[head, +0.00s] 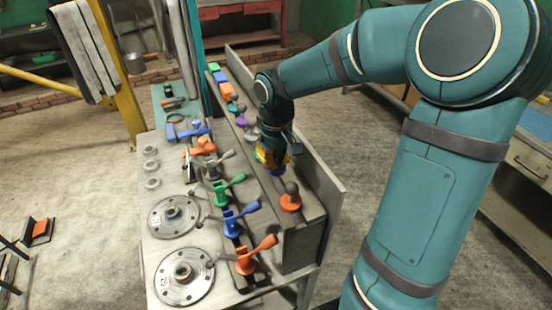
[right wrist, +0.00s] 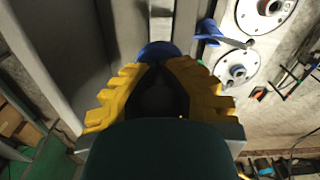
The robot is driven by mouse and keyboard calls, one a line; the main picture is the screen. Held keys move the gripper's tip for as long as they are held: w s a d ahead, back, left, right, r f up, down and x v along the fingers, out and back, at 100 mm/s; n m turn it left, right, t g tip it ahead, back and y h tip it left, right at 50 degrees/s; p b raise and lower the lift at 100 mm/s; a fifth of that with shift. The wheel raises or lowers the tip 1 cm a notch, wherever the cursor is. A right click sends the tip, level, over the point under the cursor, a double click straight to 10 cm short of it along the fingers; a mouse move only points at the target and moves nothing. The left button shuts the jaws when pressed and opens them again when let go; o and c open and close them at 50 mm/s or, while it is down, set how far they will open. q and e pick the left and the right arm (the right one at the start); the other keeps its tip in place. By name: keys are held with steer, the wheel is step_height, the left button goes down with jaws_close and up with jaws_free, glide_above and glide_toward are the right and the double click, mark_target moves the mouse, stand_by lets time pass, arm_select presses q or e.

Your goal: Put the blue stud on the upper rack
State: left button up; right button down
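My right gripper (head: 271,158) reaches down over the upper rack (head: 275,203), the raised ledge behind the lever row. Its yellow fingers are closed around the dark knob of the blue stud (head: 277,171). In the right wrist view the stud's blue base (right wrist: 157,50) shows just beyond the fingertips (right wrist: 158,72). The stud looks upright, between the orange stud and the purple stud. The fingers hide most of it, and I cannot tell whether its base touches the ledge. My left gripper is not in view.
An orange stud (head: 290,202) stands at the ledge's near end, a purple stud (head: 242,120) farther back. A grey back panel (head: 318,180) rises right of the ledge. Coloured levers, including a blue one (head: 236,219), line the lower table, with metal discs (head: 184,277) beside them.

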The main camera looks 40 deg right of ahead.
steer(key=shift+f+b, duration=1.3)
steer(key=shift+f, duration=0.5)
steer(key=c, duration=1.4)
jaws_free()
steer(key=shift+r, duration=0.15)
steer(key=shift+r+p, duration=3.05)
steer(key=shift+r, duration=0.65)
steer(key=o, duration=0.7)
